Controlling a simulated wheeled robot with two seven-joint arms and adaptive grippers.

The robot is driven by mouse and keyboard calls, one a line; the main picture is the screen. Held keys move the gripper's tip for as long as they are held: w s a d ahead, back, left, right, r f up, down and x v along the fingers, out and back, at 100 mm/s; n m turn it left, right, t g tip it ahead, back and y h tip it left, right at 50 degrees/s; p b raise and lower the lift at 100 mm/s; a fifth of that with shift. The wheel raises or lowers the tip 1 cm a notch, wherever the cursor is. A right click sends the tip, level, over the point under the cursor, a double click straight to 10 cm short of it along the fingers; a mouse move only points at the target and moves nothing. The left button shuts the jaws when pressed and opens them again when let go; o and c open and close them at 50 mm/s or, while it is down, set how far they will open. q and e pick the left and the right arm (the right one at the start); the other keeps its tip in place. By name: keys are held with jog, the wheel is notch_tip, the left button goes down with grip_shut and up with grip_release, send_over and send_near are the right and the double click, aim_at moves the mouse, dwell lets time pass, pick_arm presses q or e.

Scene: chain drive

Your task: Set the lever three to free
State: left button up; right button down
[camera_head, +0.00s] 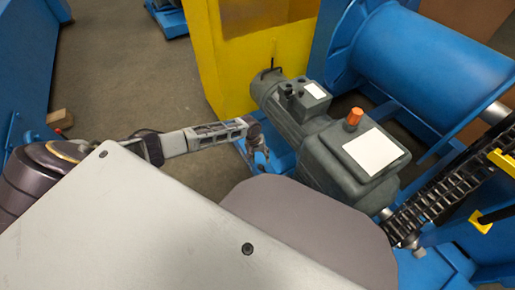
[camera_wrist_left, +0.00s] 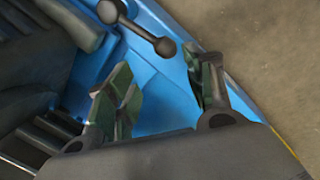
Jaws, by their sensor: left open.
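A dark bar with a ball at each end (camera_wrist_left: 137,27), shaped like a lever, lies over the blue base (camera_wrist_left: 150,75) at the top of the left wrist view. No label shows, so I cannot tell whether it is lever three or which setting it has. My left gripper (camera_head: 261,152) hangs low beside the grey motor (camera_head: 290,115) in the head view. In the left wrist view, the left gripper (camera_wrist_left: 160,75) is open, its greenish finger pads apart with nothing between them. The bar lies beyond the fingertips. My right gripper is not in view.
The grey gearbox (camera_head: 350,160) with an orange cap stands right of my left gripper. A yellow frame (camera_head: 225,70) rises behind it. A blue drum (camera_head: 430,65) and black chain (camera_head: 435,195) are at the right. The floor (camera_head: 120,75) at the left is largely clear.

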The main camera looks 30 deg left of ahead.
pick_arm(q)
jog(key=shift+s+a+r+p, duration=0.15)
jog(key=shift+r+p, duration=0.25)
jog(key=shift+r, duration=0.55)
jog(key=shift+a+r+p, duration=0.2)
jog(key=shift+r+p, duration=0.25)
jog(key=shift+r, duration=0.45)
jog(key=shift+s+a+r+p, duration=0.15)
jog(key=shift+r+p, duration=0.25)
jog(key=shift+r, duration=0.55)
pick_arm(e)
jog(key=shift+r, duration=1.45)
